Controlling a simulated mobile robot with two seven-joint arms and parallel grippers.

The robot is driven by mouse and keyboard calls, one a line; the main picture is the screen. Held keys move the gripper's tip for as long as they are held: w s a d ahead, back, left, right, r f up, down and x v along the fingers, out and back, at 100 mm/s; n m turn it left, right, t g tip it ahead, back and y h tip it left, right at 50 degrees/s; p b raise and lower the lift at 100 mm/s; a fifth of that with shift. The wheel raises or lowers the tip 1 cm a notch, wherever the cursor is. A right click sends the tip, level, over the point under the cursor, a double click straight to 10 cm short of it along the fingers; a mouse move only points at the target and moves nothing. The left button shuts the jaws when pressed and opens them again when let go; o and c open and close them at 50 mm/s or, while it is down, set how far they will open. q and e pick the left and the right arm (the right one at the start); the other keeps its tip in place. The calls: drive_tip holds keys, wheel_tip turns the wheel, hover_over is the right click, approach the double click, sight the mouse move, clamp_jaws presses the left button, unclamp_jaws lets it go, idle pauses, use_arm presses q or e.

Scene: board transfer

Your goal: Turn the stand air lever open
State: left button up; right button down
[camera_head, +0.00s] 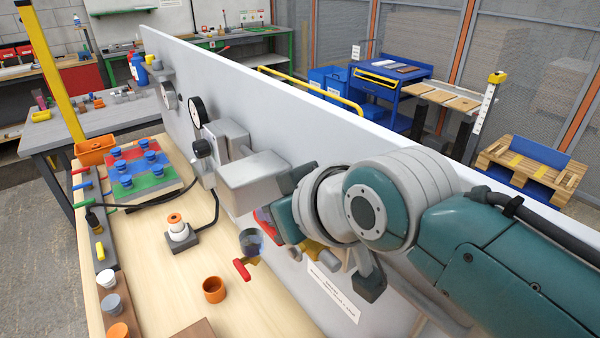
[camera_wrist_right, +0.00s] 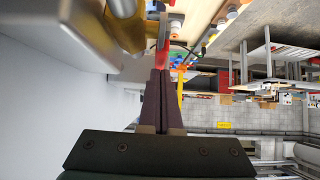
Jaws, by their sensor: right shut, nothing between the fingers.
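A red lever handle (camera_head: 242,269) sticks out low beside the panel, left of my right wrist in the head view. A red piece that looks like this handle (camera_wrist_right: 163,57) shows at the fingertips in the right wrist view, beside a blurred yellow body (camera_wrist_right: 128,32). My right gripper (camera_wrist_right: 160,78) is shut, with its two dark fingers together and nothing held between them. Its tips are close to the red piece; I cannot tell whether they touch. In the head view my right wrist hides the fingers. My left gripper is not in view.
The upright grey panel (camera_head: 300,110) carries gauges (camera_head: 197,111) and a grey box (camera_head: 255,180) close to my right wrist. On the wooden bench (camera_head: 165,270) stand an orange cup (camera_head: 214,290), a white-topped fitting (camera_head: 177,230) and a coloured tray (camera_head: 140,188) of blue knobs.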

drive_tip(key=shift+s+d, duration=0.1)
drive_tip(key=shift+s+d+f+p, duration=0.25)
drive_tip(key=shift+s+d+p, duration=0.1)
drive_tip(key=shift+s+p, duration=0.2)
drive_tip(key=r+p, duration=0.5)
drive_tip(key=shift+w+a+r, duration=0.1)
drive_tip(key=shift+w+r, duration=0.1)
drive_tip(key=shift+r, duration=0.05)
drive_tip(key=s+d+r+m+g+h+p, duration=0.2)
drive_tip(key=s+d+r+p, duration=0.3)
drive_tip(key=s+d, duration=0.5)
drive_tip(key=s+d+r+m+g+h+p, duration=0.2)
drive_tip(key=s+d+r+p, duration=0.3)
drive_tip(key=s+d, duration=0.5)
drive_tip(key=s+m+h, duration=0.1)
drive_tip(key=s, duration=0.4)
drive_tip(key=shift+s+d+r+g+h, duration=0.2)
drive_tip(key=shift+s+d+g+h, duration=0.1)
drive_tip(key=shift+s+h, duration=0.1)
